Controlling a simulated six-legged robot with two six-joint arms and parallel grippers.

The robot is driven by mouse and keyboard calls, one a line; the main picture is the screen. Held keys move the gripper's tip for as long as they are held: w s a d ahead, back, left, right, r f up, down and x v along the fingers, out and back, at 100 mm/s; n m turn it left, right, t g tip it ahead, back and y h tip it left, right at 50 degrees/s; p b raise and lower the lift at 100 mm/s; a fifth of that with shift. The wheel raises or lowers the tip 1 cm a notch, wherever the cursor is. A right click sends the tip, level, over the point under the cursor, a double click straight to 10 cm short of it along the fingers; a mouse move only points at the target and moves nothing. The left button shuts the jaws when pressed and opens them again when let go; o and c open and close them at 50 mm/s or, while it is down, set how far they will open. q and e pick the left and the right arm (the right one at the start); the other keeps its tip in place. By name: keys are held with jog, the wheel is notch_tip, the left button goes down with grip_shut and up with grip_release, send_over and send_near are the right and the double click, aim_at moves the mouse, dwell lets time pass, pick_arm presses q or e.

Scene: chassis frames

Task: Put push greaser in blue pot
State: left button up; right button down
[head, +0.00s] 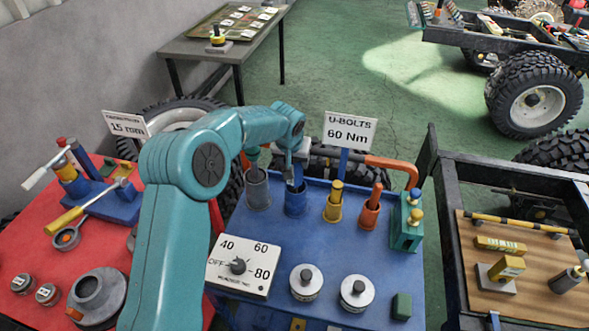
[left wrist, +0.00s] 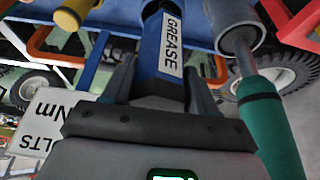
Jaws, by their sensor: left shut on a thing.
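My left gripper (head: 294,172) is over the blue pot (head: 296,202), on the blue table. It is shut on the push greaser (left wrist: 164,50), a dark blue body with a white "GREASE" label in the left wrist view, between the fingers (left wrist: 168,90). The greaser's far end is at the blue pot's mouth (left wrist: 152,8); I cannot tell how deep it reaches. In the head view the greaser is mostly hidden by my gripper. My right gripper is not in view.
A grey pot (head: 258,196) with a green-handled tool (left wrist: 270,120) stands close to the left. Yellow (head: 333,208) and orange (head: 369,216) pots, each holding a tool, stand to the right. A U-bolts sign (head: 349,131) stands behind. A dial panel (head: 240,268) lies in front.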

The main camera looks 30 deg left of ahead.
pick_arm(q)
jog(key=x, duration=0.4)
jog(key=shift+s+d+f+p, duration=0.2)
jog(key=shift+d+p, duration=0.2)
jog(key=shift+f, duration=0.3)
jog(key=shift+s+a, duration=0.2)
jog(key=shift+s, duration=0.15)
jog(key=shift+w+d+f, duration=0.15)
jog(key=o, duration=1.5)
jog(key=shift+f, duration=0.1)
jog(key=shift+c, duration=0.2)
jog(key=shift+r, duration=0.3)
jog(key=b+v, duration=0.2)
jog(key=v, duration=1)
jog(key=shift+b, duration=0.3)
jog(key=shift+w+f, duration=0.1)
jog(key=shift+f, duration=0.05)
